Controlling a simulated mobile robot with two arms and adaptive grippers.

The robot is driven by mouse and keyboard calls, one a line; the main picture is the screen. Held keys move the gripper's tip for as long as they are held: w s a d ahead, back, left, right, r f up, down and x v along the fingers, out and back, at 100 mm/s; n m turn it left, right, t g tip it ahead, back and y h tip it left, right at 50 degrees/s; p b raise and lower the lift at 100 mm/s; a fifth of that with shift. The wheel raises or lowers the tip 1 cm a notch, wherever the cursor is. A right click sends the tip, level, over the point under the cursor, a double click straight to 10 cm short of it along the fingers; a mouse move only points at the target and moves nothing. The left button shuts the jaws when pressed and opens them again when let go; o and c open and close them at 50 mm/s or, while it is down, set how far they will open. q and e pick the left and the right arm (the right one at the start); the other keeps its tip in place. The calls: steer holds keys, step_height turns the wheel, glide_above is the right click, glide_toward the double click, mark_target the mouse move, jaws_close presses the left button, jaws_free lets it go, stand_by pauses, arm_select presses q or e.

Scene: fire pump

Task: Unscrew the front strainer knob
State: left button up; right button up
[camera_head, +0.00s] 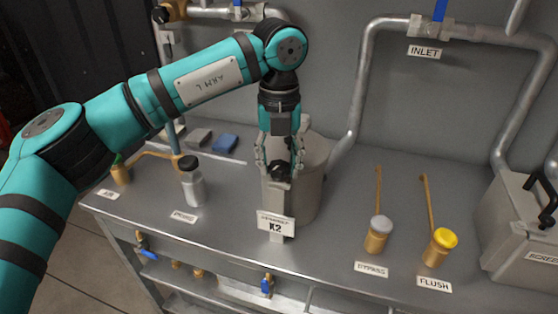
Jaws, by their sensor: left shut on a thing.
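The front strainer is a grey upright cylinder (313,185) in the middle of the bench, with a white label reading K2 (276,224) at its front. A black knob (280,171) sits at its front side. My left gripper (280,165) comes down from above, its fingers on either side of the knob and shut on it. The gripper and wrist hide part of the strainer and knob. My right gripper does not show.
A bottle with a black cap (192,182) stands left of the strainer. The bypass valve (378,234) and yellow-capped flush valve (439,247) stand right. A lidded grey box (520,225) is at the far right. Pipes run along the back wall.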

mark_target(279, 165)
arm_select(q)
steer(key=shift+r, duration=0.15)
steer(key=o, duration=1.2)
steer(key=shift+c, duration=0.2)
step_height(279, 165, up, 12)
